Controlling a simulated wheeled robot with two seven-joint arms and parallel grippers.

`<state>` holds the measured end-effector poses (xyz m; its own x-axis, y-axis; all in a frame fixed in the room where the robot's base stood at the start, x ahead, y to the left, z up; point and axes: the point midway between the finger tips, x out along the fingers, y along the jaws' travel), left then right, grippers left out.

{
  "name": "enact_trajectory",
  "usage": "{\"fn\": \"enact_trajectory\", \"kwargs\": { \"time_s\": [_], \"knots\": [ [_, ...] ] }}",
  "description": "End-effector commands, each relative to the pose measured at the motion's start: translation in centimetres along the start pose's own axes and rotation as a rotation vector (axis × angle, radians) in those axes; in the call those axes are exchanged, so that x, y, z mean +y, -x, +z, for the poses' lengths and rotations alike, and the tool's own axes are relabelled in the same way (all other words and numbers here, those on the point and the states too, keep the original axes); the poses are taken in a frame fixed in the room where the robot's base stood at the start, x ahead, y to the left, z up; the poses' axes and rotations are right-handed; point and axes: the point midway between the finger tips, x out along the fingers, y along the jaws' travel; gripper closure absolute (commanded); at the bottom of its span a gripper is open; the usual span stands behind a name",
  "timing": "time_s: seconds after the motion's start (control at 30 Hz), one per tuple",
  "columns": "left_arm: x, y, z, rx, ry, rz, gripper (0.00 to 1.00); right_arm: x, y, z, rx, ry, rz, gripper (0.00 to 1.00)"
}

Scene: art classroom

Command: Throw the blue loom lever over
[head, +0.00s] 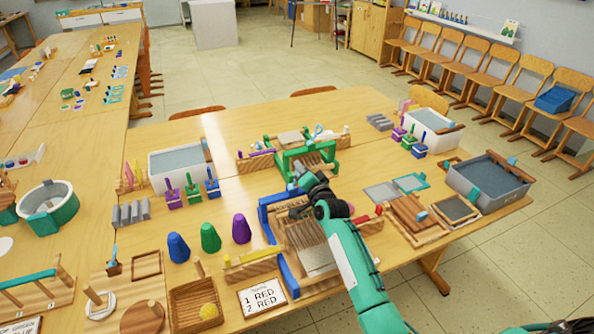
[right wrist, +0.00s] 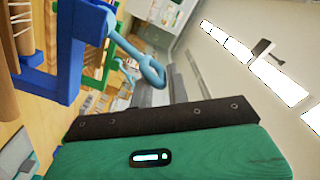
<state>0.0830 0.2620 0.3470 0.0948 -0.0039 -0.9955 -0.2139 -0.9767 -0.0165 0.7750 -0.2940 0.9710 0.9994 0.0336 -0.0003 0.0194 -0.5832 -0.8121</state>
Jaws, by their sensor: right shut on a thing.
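The blue loom (head: 268,221) stands at the near middle of the table, with brown warp threads and a pale cloth in its wooden frame. Its blue frame (right wrist: 68,55) fills the left of the right wrist view. The light-blue lever (right wrist: 147,62) juts from the top of that frame and ends in a ring. My right gripper (head: 298,190) is at the loom's upper back end, shut on the lever; the arm hides part of the loom in the head view. The finger contact is partly hidden. My left gripper is not in view.
A green loom (head: 291,160) stands close behind. Blue, green (head: 210,238) and purple cones stand to the left. A grey tub (head: 490,187) is at the right.

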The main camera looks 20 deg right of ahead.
Motion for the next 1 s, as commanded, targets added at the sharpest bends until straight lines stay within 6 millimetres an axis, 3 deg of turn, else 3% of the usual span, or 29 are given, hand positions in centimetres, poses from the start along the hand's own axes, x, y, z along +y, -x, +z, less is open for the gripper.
{"fn": "enact_trajectory", "kwargs": {
  "time_s": [0.33,0.9,0.93,1.0],
  "knots": [
    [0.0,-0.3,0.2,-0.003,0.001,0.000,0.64,1.0,0.0,-0.3,-0.003,-0.155,-0.001,1.00],
    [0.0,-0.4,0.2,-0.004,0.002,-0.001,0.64,1.2,0.0,-0.5,-0.003,-0.185,-0.001,1.00],
    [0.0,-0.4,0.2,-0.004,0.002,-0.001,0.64,1.2,0.0,-0.5,-0.003,-0.185,-0.001,0.79],
    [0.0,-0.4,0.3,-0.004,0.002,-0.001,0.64,1.2,0.0,-0.5,-0.003,-0.185,-0.001,0.66]
  ]
}}
